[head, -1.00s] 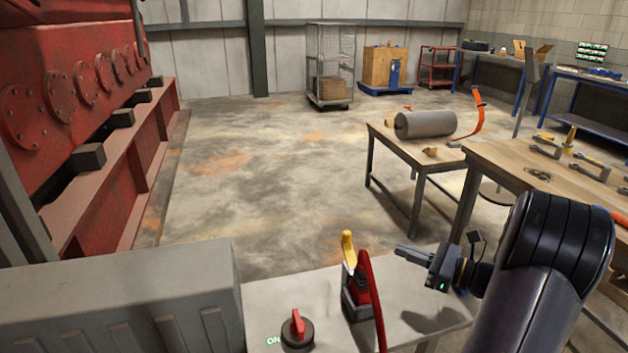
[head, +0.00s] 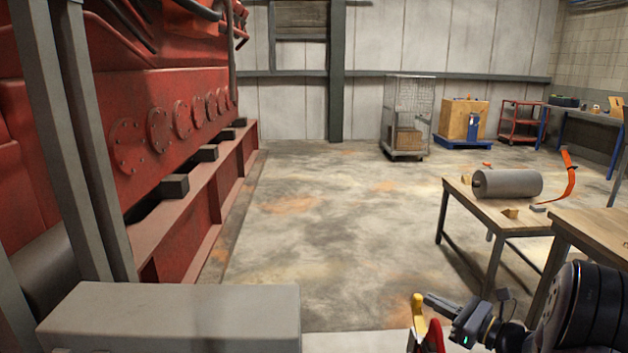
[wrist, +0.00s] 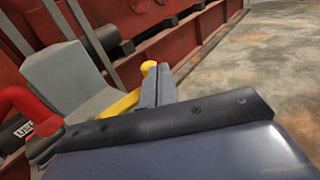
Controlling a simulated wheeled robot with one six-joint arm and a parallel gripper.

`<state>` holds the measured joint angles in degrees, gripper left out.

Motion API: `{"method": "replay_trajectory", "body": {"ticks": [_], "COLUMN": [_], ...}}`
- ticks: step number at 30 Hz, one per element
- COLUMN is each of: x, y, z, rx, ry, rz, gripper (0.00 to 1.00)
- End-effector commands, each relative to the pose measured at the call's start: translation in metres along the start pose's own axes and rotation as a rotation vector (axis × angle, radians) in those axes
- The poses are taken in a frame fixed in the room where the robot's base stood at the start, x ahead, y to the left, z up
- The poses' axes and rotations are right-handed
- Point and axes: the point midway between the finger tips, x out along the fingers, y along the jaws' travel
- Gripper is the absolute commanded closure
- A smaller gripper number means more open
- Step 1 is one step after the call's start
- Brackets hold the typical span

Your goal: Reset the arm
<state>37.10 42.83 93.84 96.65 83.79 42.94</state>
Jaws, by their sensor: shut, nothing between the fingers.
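My gripper (head: 430,299) is at the lower right of the head view, with its two fingers together and nothing between them. My dark arm comes in from the right edge. In the wrist view the grey fingers (wrist: 155,88) are closed side by side. A yellow-handled lever (head: 418,308) stands just left of the fingertips in the head view, beside a red curved part (head: 433,338). In the wrist view the yellow lever (wrist: 120,105) shows behind and left of the fingers. I cannot tell whether they touch.
A grey box (head: 180,312) stands at the lower left. The red engine (head: 150,100) fills the left side. A wooden table (head: 490,207) with a grey cylinder (head: 508,184) and an orange strap (head: 569,175) is at right. Open floor (head: 340,220) lies between.

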Motion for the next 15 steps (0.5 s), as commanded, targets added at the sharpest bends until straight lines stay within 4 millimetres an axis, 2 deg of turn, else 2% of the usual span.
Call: {"method": "replay_trajectory", "body": {"ticks": [3, 15], "x": [0.0051, 0.0007], "y": [0.0003, -0.0002], "z": [-0.0001, 0.0], "rx": [0.0, 0.0], "ry": [0.0, 0.0], "rz": [0.001, 0.0], "gripper": [1.0, 1.0]}}
